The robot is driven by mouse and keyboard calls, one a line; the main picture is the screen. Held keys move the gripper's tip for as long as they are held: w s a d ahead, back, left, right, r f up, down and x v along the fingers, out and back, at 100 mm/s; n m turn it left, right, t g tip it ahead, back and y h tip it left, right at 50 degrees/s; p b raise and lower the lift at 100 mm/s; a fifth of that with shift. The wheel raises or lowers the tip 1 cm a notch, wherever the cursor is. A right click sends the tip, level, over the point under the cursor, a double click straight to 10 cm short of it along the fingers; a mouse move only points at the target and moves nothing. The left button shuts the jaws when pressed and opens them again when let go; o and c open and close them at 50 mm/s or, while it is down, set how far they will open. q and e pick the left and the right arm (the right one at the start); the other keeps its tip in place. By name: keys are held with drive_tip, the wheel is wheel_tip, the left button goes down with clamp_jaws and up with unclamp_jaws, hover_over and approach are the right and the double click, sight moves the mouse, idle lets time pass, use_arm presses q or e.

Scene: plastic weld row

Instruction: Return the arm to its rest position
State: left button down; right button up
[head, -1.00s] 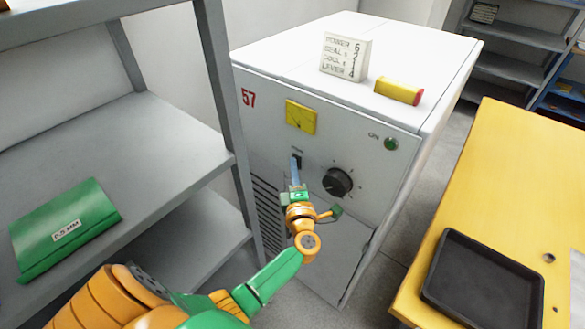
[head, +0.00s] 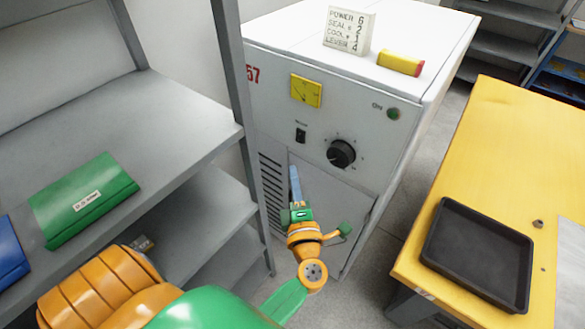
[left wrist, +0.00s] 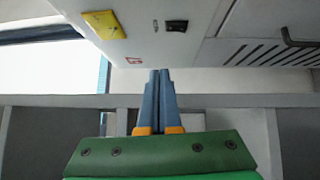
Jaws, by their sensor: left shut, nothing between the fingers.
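My left gripper (head: 296,184) is in front of the lower panel of the white machine (head: 270,110), below its black rocker switch (head: 300,135). Its blue fingers are shut together and empty, which the left wrist view (left wrist: 160,80) also shows. The gripper appears apart from the switch. My left arm reaches in from the bottom left. My right gripper does not show in either view.
A grey shelf (head: 190,120) with a green folder (head: 85,200) stands close on the left. A yellow table (head: 500,120) with a black tray (head: 440,285) is on the right. The machine carries a black dial (head: 341,154), yellow meter (head: 306,90) and green lamp (head: 393,113). Floor shows between.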

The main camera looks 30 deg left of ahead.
use_arm(q)
drive_tip(key=shift+w+f, duration=0.1)
drive_tip(key=shift+w, duration=0.1)
drive_tip(key=d+f+m+t+h, duration=0.2)
drive_tip(key=d+f+m+h, duration=0.65)
drive_tip(key=f+m, duration=0.5)
drive_tip(key=s+d+f+m+g+h, duration=0.1)
drive_tip(key=s+f+m+g+h, duration=0.2)
drive_tip(key=s+f+m, duration=0.3)
drive_tip(key=s+d+f+m+g+h, duration=0.1)
drive_tip(key=s+f+m+g+h, duration=0.15)
drive_tip(key=f, duration=0.55)
drive_tip(key=s+a+f+m+g, duration=0.2)
drive_tip(key=s+f+g, duration=0.1)
drive_tip(key=s, duration=0.5)
drive_tip(key=s+a+f+m+g+y, duration=0.1)
drive_tip(key=s+a+f+m+g, duration=0.1)
drive_tip(key=s+f, duration=0.3)
drive_tip(key=s+a+f+m+g+y, duration=0.1)
drive_tip(key=s+a+f+m+g, duration=0.2)
drive_tip(key=s, duration=0.7)
drive_tip(key=shift+s+f+g, duration=0.4)
drive_tip(key=shift+f+g, duration=0.05)
drive_tip(key=shift+g, duration=0.4)
drive_tip(key=shift+w, duration=0.1)
